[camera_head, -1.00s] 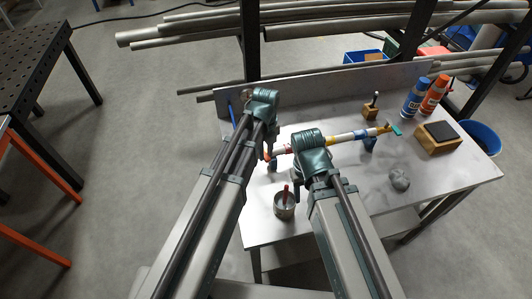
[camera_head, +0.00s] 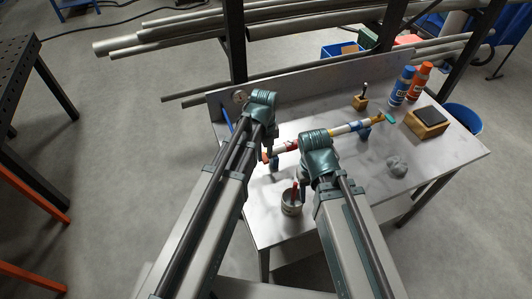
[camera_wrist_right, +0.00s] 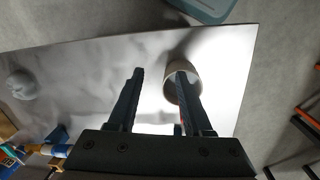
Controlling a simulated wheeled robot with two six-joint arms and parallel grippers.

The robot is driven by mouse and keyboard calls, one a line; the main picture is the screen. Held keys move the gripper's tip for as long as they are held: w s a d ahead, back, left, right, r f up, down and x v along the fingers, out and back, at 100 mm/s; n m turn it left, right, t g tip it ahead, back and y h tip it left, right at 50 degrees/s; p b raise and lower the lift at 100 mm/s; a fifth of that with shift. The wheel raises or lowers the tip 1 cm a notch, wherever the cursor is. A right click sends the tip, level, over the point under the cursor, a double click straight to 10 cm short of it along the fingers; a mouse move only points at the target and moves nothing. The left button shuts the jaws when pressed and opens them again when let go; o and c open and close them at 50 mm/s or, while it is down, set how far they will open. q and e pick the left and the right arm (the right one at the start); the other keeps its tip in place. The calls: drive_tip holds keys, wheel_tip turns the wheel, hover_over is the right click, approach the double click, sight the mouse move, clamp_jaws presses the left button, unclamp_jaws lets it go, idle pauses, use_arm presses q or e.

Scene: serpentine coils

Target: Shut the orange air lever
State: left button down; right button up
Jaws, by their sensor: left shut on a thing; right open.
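A striped tube (camera_head: 340,131) with red, white, yellow and blue bands lies across the table on supports, with a teal tip at its right end. A small orange part (camera_head: 265,156) shows at its left end; I cannot make out clearly whether it is the air lever. My left gripper (camera_head: 270,160) points down at this end and is shut on what appears to be the tube; its fingers hide the contact. My right gripper (camera_head: 302,190) is open and points down in front of the tube. Its empty fingers (camera_wrist_right: 160,75) show in the right wrist view.
A metal cup (camera_head: 291,205) with a red-handled item stands close by the right gripper; its rim also shows in the wrist view (camera_wrist_right: 196,72). A grey lump (camera_head: 397,166), wooden block (camera_head: 427,122), blue can (camera_head: 401,87) and orange can (camera_head: 419,82) stand to the right.

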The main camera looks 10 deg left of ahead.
sight(264, 158)
idle(0.5)
use_arm(q)
drive_tip(key=c, duration=0.7)
unclamp_jaws()
wheel_tip(264, 158, up, 14)
drive_tip(key=p, duration=1.4)
drive_tip(key=shift+f, duration=0.1)
